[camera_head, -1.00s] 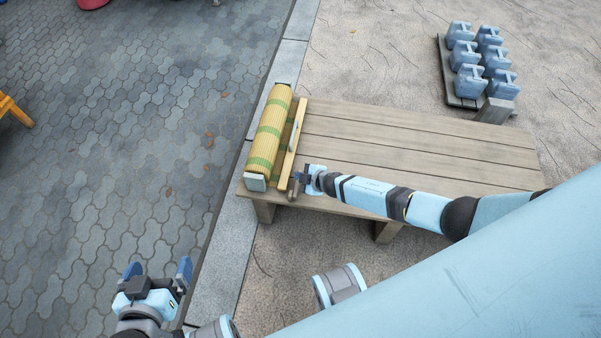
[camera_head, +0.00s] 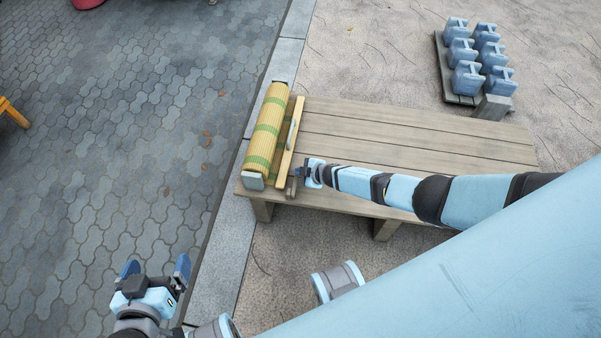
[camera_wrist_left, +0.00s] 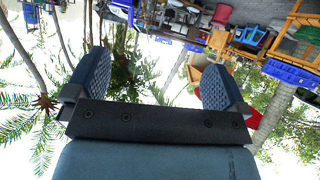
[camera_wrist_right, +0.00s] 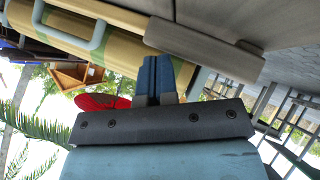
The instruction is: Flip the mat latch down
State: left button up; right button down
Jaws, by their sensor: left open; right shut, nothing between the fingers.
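The rolled yellow mat (camera_head: 268,130) with green bands lies along the left end of the wooden bench. A yellow wooden bar (camera_head: 289,150) with a grey handle stands along its right side. A small grey-brown block (camera_head: 291,187), seemingly the latch, sits at the bar's near end; it looks large in the right wrist view (camera_wrist_right: 205,48). My right gripper (camera_head: 299,172) is shut and empty, just right of the bar's near end and close to the block; contact cannot be told. My left gripper (camera_head: 155,268) is open and empty, over the paving at lower left.
Blue-grey weights (camera_head: 466,75) stand on a rack at the back right. A stone curb (camera_head: 228,240) runs past the bench's left end. An orange wooden piece (camera_head: 12,112) shows at the left edge.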

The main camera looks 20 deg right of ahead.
jog(key=shift+w+f, duration=0.1)
jog(key=shift+f, duration=0.05)
pick_arm(q)
jog(key=shift+w+d+r, duration=0.2)
jog(key=shift+w+r, duration=0.05)
jog(key=shift+r, duration=0.35)
pick_arm(e)
jog(key=shift+d, duration=0.1)
jog(key=shift+r, duration=0.3)
pick_arm(q)
jog(key=shift+s+a+r+g+y+p, duration=0.15)
jog(key=shift+a+p, duration=0.25)
jog(key=shift+p, duration=1.25)
jog(key=shift+s+a+f+g+y+p, duration=0.15)
jog(key=shift+a+g+y+p, duration=0.2)
jog(key=shift+p, duration=1.3)
jog(key=shift+s+a+r+g+p, duration=0.15)
jog(key=shift+a+p, duration=0.3)
jog(key=shift+p, duration=1.2)
pick_arm(e)
jog(key=s+d+r, duration=0.4)
jog(key=d+r, duration=0.2)
jog(key=r, duration=0.4)
jog(key=shift+r, duration=0.25)
